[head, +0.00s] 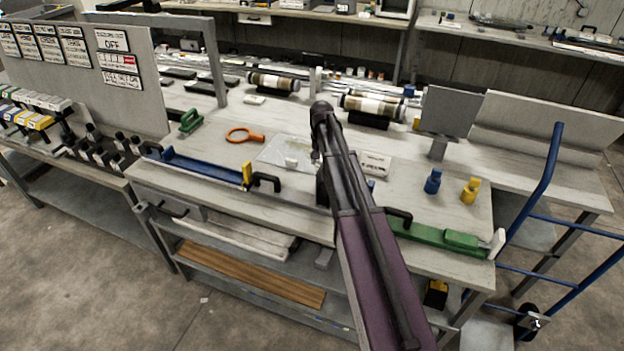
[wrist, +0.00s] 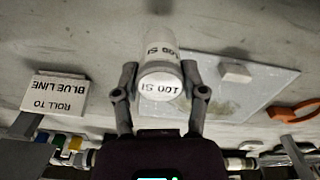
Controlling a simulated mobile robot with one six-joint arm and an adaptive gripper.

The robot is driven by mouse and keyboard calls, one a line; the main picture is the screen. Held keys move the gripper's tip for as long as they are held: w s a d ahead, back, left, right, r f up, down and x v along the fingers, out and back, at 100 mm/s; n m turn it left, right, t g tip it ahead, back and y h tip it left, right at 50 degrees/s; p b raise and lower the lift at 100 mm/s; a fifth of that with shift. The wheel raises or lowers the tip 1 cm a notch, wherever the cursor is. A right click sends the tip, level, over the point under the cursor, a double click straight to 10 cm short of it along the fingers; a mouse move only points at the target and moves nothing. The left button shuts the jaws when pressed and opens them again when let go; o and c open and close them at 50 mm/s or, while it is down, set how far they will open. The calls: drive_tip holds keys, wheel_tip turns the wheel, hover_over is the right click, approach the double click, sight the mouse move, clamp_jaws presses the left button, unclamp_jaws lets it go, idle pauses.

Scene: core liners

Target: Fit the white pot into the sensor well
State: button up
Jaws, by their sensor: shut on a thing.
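The white pot (wrist: 161,84) is a short white cylinder marked "100 SI" on its side and its round end. In the wrist view it sits between the two fingers of my gripper (wrist: 160,92), which touch it on both sides. The round end faces the wrist camera. In the head view my arm covers the pot and most of the gripper. I cannot pick out the sensor well in either view. I cannot tell whether the pot's far end touches anything.
A translucent sheet (wrist: 225,100) with a small white block (wrist: 235,72) lies beside the pot. A "roll to blue line" sign (wrist: 55,92) stands on the other side. The bench also holds an orange ring tool (head: 244,135), blue (head: 433,182) and yellow (head: 470,190) pieces, and a grey panel (head: 450,111).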

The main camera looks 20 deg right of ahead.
drive_tip(key=shift+s+a+f, duration=0.2)
drive_tip(key=shift+s+a, duration=1.2)
drive_tip(key=shift+a, duration=0.15)
drive_tip(key=shift+s+a+f+b, duration=0.5)
drive_tip(key=shift+f+b, duration=0.1)
drive_tip(key=shift+b, duration=0.15)
drive_tip(key=shift+f+b, duration=1.25)
drive_tip(key=shift+f, duration=0.15)
drive_tip(key=o, duration=1.2)
drive_tip(key=shift+r, duration=0.25)
